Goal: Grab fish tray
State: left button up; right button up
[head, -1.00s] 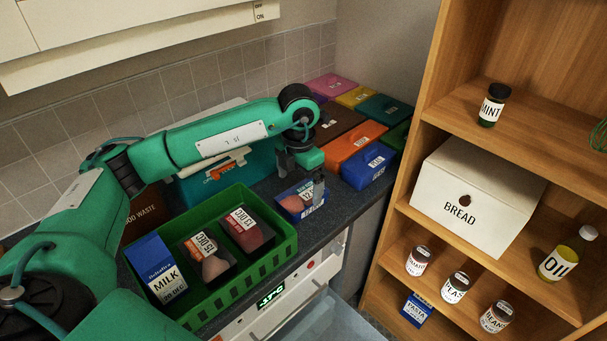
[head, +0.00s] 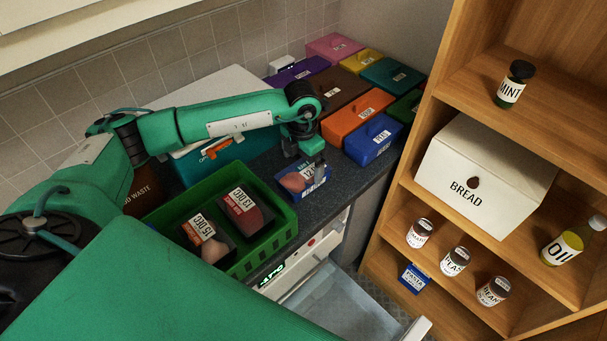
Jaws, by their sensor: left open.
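A small blue tray (head: 303,194) with a pinkish piece of food and a white date label sits on the dark counter, just right of the green crate; I take it for the fish tray. My left gripper (head: 314,165) points down at the tray's back edge and overlaps it in the head view. The gripper is open; its fingertips are partly hidden against the tray, and I cannot tell whether they touch it. My right gripper is not in view.
The green crate (head: 283,243) holds two dark food trays labelled 15 DEC (head: 205,240) and 13 DEC (head: 245,212). Coloured boxes, including a blue one (head: 373,139), stand behind. An open drawer (head: 350,300) is below the counter. A wooden shelf (head: 470,95) stands right.

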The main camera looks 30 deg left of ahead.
aim_at(304, 172)
pick_arm(q)
jog(key=shift+s+d+f+p, duration=0.1)
jog(key=shift+d+f+p, duration=0.1)
jog(key=shift+f+p, duration=0.6)
notch_tip(304, 172, down, 2)
jog(key=shift+f+p, duration=0.25)
jog(key=shift+p, duration=0.05)
jog(key=shift+f, duration=0.3)
jog(key=shift+c, duration=0.7)
jog(key=shift+r, duration=0.1)
jog(key=c, duration=1.1)
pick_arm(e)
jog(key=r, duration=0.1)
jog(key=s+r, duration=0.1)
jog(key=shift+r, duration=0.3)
